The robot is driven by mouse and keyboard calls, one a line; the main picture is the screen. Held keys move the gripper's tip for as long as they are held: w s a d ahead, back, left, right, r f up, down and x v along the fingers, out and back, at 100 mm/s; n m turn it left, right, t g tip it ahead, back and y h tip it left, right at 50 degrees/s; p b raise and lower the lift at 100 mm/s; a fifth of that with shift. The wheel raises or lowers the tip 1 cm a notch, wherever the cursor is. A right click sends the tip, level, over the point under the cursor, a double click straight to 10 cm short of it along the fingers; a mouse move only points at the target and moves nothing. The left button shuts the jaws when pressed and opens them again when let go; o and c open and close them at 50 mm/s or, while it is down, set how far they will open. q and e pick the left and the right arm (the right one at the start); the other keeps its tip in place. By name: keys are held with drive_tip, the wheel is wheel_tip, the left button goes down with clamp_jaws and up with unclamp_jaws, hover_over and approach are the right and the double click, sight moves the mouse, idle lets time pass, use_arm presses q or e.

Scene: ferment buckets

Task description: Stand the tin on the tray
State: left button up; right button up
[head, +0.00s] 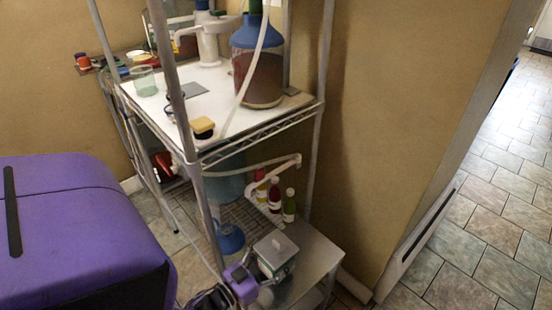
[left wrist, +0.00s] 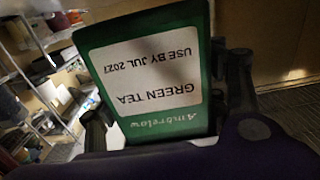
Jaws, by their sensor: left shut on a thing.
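The tin (head: 279,267) is green and white with a grey lid. In the left wrist view the tin (left wrist: 145,75) fills the middle, its white label reading "GREEN TEA" upside down in that picture. My left gripper (head: 256,279), purple and grey, is shut on the tin from its left side. In the head view the tin looks about upright, lid on top, at the left part of a low grey metal surface (head: 318,250). I cannot tell whether its bottom touches that surface, nor whether that surface is the tray. My right gripper is not in view.
A wire rack stands behind, its white upper shelf (head: 215,88) holding a blue-topped jug (head: 258,65). A rack post rises just left of the tin. Bottles (head: 275,195) stand on the lower shelf behind it. The low surface has free room right of the tin.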

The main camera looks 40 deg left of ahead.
use_arm(q)
drive_tip(key=shift+d+f, duration=0.1)
drive_tip(key=shift+f, duration=1)
drive_tip(key=shift+f+b, duration=0.15)
drive_tip(key=shift+b, duration=0.15)
drive_tip(key=o, duration=1.4)
drive_tip(key=shift+s, duration=0.1)
drive_tip(key=shift+c, duration=0.2)
